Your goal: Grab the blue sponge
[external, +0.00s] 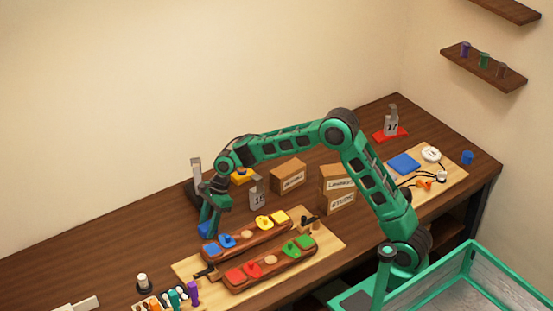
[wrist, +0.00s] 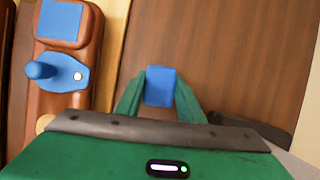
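A small blue block, which looks like the blue sponge (wrist: 160,87), is between the fingertips of my gripper (wrist: 159,95) in the wrist view. Both green fingers appear to touch its sides. In the external view my gripper (external: 210,217) points down at the desk behind the left end of the wooden saddle fixture, with the blue sponge (external: 204,230) at its tips. The fingers partly hide the sponge. I cannot tell whether it rests on the desk or is just above it.
A brown fixture with blue and yellow pieces (external: 246,237) stands close beside my gripper; a second, red and green one (external: 270,265) is in front. Cardboard boxes (external: 337,190) and a grey number stand (external: 257,192) are to the right. A flat blue square (external: 403,163) lies far right.

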